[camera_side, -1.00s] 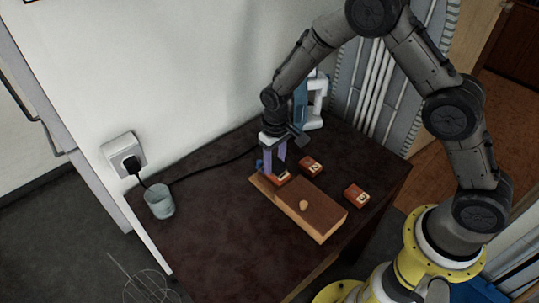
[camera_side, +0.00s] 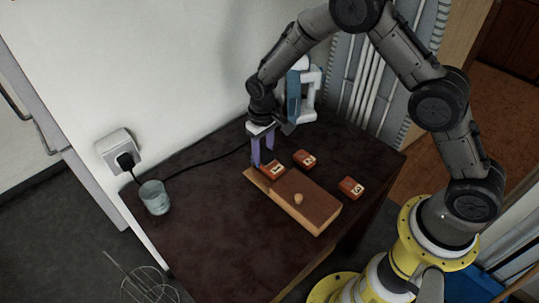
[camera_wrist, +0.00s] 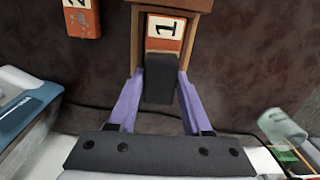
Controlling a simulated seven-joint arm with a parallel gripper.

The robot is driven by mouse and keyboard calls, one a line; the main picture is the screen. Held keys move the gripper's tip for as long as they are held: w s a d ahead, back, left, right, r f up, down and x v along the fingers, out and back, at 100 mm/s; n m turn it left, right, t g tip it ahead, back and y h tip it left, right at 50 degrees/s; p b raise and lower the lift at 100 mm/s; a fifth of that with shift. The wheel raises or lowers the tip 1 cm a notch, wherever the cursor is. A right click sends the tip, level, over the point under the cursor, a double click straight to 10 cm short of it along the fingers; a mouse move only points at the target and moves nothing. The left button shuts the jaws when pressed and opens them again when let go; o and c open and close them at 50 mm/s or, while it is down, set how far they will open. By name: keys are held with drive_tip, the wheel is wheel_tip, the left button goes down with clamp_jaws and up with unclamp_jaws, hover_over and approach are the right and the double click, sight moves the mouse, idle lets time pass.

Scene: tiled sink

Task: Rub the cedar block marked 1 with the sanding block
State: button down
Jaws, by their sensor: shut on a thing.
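The cedar block marked 1 (camera_wrist: 166,35) is red-orange with a white label. It sits in the open end of a long wooden box (camera_side: 318,222), and also shows in the side view (camera_side: 277,169). My gripper (camera_side: 262,158) is shut on the dark grey sanding block (camera_wrist: 159,80), between its purple fingers in the wrist view. The sanding block is at the near edge of the marked 1 block and overlaps it in the picture; I cannot tell whether they touch. The sanding block's underside is hidden.
Two more cedar blocks (camera_side: 304,158) (camera_side: 351,187) lie right of the box; one shows a 2 (camera_wrist: 82,17). A glass (camera_side: 154,197) stands at the left. A blue and white device (camera_side: 299,92) stands behind. A black cable crosses the back. The table's front left is clear.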

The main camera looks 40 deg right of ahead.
drive_tip(key=shift+w+r, duration=0.1)
drive_tip(key=shift+w, duration=0.3)
drive_tip(key=shift+s+r, duration=0.1)
drive_tip(key=shift+r, duration=3.9)
